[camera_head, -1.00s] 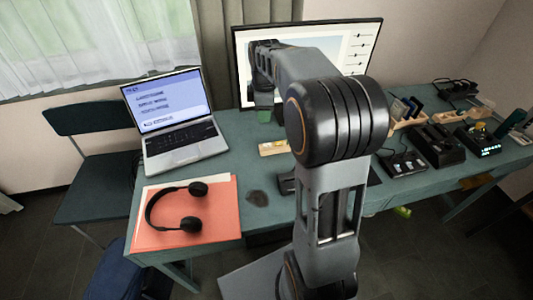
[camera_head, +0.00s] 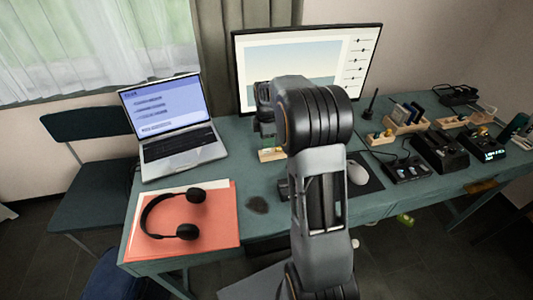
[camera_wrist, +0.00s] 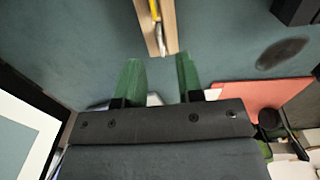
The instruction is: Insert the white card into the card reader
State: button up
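My gripper (camera_wrist: 158,64) has two green fingers standing apart with a visible gap; I see nothing held between them. In the head view my gripper (camera_head: 267,141) hangs over the desk in front of the monitor, partly hidden by my own arm. Just beyond the fingertips is a narrow wooden block (camera_wrist: 162,10) with a yellow item in it. The block also shows in the head view (camera_head: 271,155). A wooden stand (camera_head: 404,126) on the right holds several upright cards; I cannot single out a white one. Black devices (camera_head: 440,149) stand nearby; I cannot tell which is the card reader.
A laptop (camera_head: 178,140) and black headphones (camera_head: 187,232) on a red folder (camera_head: 220,225) are at the left. A monitor (camera_head: 340,65) stands behind my gripper. A mouse (camera_head: 357,172) lies right of my arm. Bare desk lies around a dark stain (camera_head: 257,205).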

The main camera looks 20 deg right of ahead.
aim_at(267, 152)
jog(key=shift+f, duration=2.2)
jog(key=shift+c, duration=0.4)
grip_shut()
